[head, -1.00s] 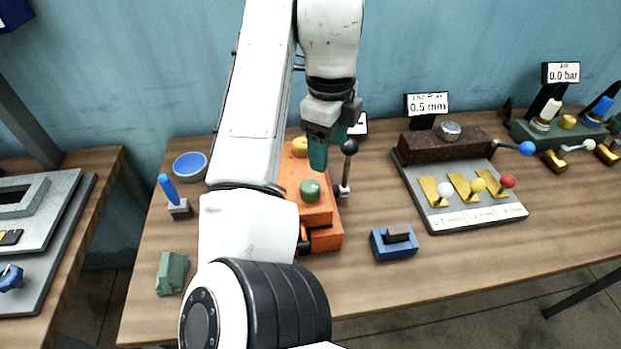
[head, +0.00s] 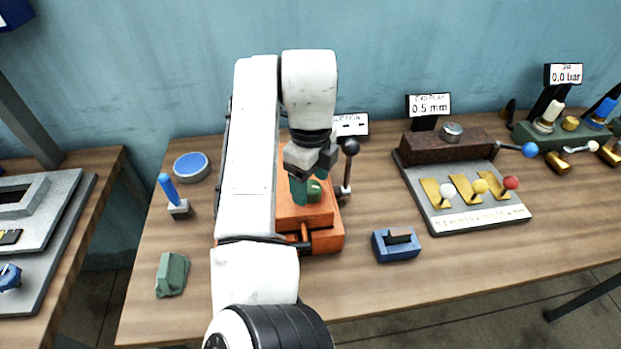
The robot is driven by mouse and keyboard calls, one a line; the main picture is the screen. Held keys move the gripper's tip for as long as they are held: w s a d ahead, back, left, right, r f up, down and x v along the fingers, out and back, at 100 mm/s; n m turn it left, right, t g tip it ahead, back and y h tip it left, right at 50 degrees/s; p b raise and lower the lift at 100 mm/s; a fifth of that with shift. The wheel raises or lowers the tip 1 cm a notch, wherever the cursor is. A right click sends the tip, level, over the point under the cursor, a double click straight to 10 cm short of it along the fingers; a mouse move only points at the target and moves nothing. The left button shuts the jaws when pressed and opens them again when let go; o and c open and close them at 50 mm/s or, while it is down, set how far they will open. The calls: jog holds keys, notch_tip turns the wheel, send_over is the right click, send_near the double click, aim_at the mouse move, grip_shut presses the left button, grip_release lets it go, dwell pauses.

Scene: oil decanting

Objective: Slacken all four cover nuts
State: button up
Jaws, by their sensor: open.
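An orange housing (head: 322,240) stands on the bench, partly hidden behind my arm. No other cover nut shows clearly, as my arm and gripper cover much of the housing.
A black-knobbed lever (head: 350,148) rises at the housing's right side. A blue block (head: 396,245), a green block (head: 172,275), a blue-handled tool (head: 170,189) and a blue round dish (head: 190,167) stand around. A lever fixture (head: 460,215) is to the right. The front bench is clear.

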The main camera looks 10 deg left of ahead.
jog(key=shift+f, duration=0.2)
jog(key=shift+c, duration=0.2)
jog(key=c, duration=1)
